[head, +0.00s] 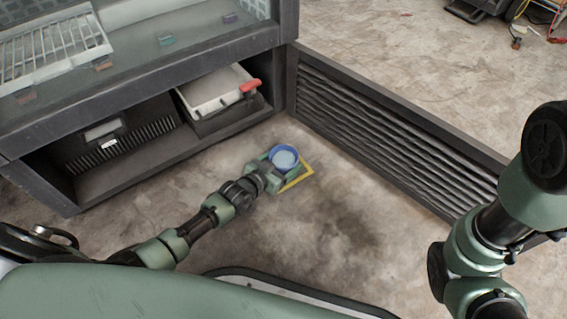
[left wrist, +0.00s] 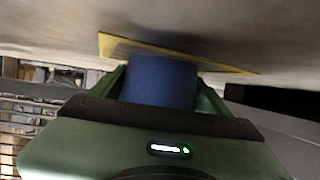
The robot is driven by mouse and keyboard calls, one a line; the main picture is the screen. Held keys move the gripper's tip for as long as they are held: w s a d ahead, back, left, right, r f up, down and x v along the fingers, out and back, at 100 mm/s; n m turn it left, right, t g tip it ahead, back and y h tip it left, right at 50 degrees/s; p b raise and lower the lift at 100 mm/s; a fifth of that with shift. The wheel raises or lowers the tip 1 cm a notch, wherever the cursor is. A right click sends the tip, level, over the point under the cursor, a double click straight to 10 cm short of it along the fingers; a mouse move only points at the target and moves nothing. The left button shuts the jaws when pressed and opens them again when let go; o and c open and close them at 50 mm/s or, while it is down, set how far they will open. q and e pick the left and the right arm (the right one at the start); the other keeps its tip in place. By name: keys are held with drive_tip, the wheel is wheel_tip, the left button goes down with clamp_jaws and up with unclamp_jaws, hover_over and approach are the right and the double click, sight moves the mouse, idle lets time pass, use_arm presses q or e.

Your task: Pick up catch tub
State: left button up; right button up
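The catch tub is a small round blue tub (head: 285,158) with a pale inside, upright over a yellow-outlined square (head: 307,171) on the floor. In the left wrist view the tub (left wrist: 160,82) fills the space between my left gripper's fingers. My left gripper (head: 276,168) is shut on the tub, with a green finger along each side and no clear gap. The tub's lower part is hidden in the head view, and I cannot tell whether it touches the floor. My right arm shows at the right edge of the head view, but its gripper is out of view.
A dark cabinet (head: 200,48) stands at upper left, with a black slotted unit (head: 115,148) and a red-handled white-lidded box (head: 217,90) on its low shelf. A low ribbed panel (head: 385,128) runs to the right. The concrete floor (head: 330,225) in front is clear.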

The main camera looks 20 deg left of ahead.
use_arm(q)
drive_tip(key=c, duration=0.4)
drive_tip(key=shift+c, duration=0.2)
